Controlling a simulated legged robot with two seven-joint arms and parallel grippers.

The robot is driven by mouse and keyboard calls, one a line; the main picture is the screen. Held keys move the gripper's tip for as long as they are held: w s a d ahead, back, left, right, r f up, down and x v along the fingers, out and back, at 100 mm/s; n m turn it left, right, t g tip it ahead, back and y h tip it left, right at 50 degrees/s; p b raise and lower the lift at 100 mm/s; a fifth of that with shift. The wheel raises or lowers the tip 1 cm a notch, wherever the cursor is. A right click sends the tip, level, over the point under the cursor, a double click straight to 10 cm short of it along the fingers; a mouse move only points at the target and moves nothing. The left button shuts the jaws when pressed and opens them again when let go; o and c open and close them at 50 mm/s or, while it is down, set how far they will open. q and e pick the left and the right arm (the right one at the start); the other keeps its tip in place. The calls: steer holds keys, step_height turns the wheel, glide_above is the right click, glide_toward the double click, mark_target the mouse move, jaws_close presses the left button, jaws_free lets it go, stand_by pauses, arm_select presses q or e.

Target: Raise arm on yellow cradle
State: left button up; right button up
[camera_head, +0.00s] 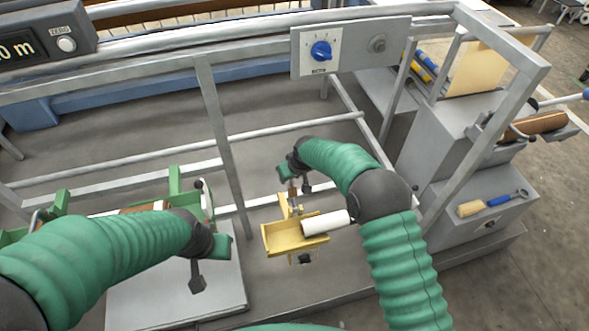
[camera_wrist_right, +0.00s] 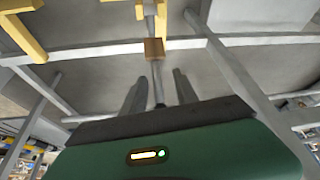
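The yellow cradle (camera_head: 282,238) is in the lower middle of the head view, with a white roll (camera_head: 325,222) lying across its right side. A thin grey arm with a small brown block (camera_wrist_right: 155,47) rises from the yellow frame. My right gripper (camera_head: 300,187) is at the upper end of the cradle. In the right wrist view its dark fingers (camera_wrist_right: 160,90) are apart, with the grey rod between them and the brown block beyond their tips. I see no clear contact. My left gripper (camera_head: 198,277) hangs over a grey plate; its opening is unclear.
A green cradle (camera_head: 174,182) stands at left, partly behind my left arm. The grey plate (camera_head: 140,300) lies below it. Grey frame rails and an upright post (camera_head: 220,135) cross the space. A panel with a blue knob (camera_head: 321,51) is above. A brush (camera_head: 480,205) lies at right.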

steer(key=p+v, duration=0.1)
steer(key=v, duration=1.3)
steer(key=shift+r+p, duration=0.3)
steer(key=shift+p, duration=0.1)
steer(key=shift+s, duration=0.1)
steer(key=s+d+r+m+h+p, duration=0.25)
steer(key=s+d+r+p, duration=0.5)
steer(key=s+d, duration=0.55)
steer(key=s+d+r+m+p, duration=0.1)
steer(key=s+d, duration=0.3)
steer(key=s, duration=0.2)
steer(key=s+d+r+m+g+p, duration=0.1)
steer(key=s+d+m+p, duration=0.1)
steer(key=s, duration=0.5)
steer(key=shift+s+d+r, duration=0.2)
steer(key=shift+d+r, duration=0.15)
steer(key=shift+d, duration=0.55)
